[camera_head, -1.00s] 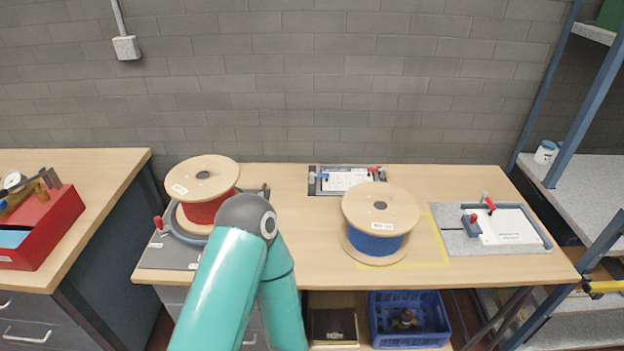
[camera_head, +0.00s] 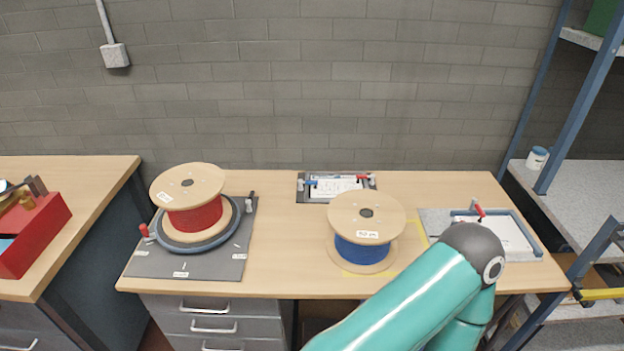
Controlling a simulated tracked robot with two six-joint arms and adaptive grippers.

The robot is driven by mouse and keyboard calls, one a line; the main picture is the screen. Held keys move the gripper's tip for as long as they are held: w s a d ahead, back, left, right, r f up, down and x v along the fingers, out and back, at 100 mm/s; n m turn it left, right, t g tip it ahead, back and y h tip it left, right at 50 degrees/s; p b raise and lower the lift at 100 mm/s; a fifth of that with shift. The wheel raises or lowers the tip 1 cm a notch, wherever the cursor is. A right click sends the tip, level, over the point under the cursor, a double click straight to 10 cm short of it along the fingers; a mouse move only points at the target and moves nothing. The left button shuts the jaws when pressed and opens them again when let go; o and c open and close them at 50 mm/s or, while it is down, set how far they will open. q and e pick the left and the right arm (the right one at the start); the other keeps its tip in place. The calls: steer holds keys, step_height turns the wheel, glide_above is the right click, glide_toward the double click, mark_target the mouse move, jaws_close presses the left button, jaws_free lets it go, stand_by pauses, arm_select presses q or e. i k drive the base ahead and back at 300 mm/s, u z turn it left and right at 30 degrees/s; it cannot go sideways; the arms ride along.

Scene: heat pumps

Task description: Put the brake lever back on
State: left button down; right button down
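A red-handled lever (camera_head: 146,232) stands at the left edge of a grey base plate (camera_head: 210,267); I cannot tell for sure whether it is the brake lever. On the plate, a wooden spool of red cable (camera_head: 196,217) rests on a blue-grey ring (camera_head: 212,245). A small dark post (camera_head: 250,203) stands at the plate's right back corner. One teal arm of mine comes up from the bottom and bends at a grey joint in front of the right-hand fixture. Neither gripper is in view.
A spool of blue cable (camera_head: 364,250) stands mid-bench on a yellow-outlined area. A small board with clamps (camera_head: 336,186) lies behind it. A fixture with a red lever (camera_head: 515,232) is at right, partly hidden by my arm. A red toolbox (camera_head: 35,230) sits on the left bench.

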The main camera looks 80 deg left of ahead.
mark_target(251, 194)
steer(key=u, duration=0.05)
steer(key=i, duration=0.1)
steer(key=z, duration=0.45)
steer(key=k, duration=1.4)
steer(key=z, duration=1.85)
steer(key=i, duration=0.1)
steer(key=u, duration=3.6)
steer(key=i, duration=1)
steer(key=z, duration=0.1)
